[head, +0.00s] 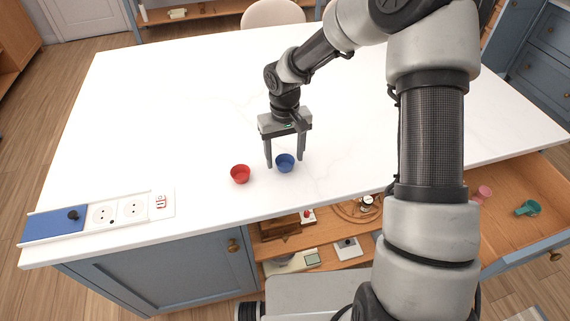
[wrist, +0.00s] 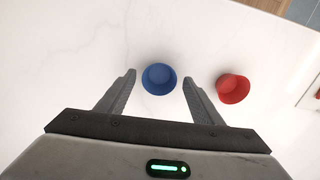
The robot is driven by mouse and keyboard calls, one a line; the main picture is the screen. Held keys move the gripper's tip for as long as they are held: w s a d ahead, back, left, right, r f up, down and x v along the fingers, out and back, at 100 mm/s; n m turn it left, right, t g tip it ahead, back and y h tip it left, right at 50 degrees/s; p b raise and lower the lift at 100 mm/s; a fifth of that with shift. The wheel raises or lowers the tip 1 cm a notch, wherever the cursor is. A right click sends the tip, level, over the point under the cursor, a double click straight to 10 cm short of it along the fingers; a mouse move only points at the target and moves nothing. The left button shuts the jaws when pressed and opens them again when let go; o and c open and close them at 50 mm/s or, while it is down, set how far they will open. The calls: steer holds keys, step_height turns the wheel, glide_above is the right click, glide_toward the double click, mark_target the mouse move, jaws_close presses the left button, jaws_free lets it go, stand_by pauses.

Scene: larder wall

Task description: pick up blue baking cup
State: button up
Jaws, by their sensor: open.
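The blue baking cup (head: 285,163) stands upright on the white countertop (head: 180,110). My gripper (head: 285,164) is open and points down over it, with one finger to each side in the head view. In the wrist view the blue cup (wrist: 159,78) lies between and just beyond the fingertips of my gripper (wrist: 158,80). I cannot tell whether either finger touches it; nothing is held. A red baking cup (head: 240,174) stands to the left of the blue one in the head view, and the red cup (wrist: 232,89) is outside the right finger in the wrist view.
A socket panel with a blue section (head: 55,224) lies at the counter's left front. An open drawer (head: 520,235) at the right holds a teal cup (head: 527,208) and a pink one (head: 484,192). Open shelves sit below the front edge. The counter's left and back are clear.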

steer(key=shift+w+f, duration=0.1)
steer(key=shift+f, duration=0.7)
steer(key=c, duration=1)
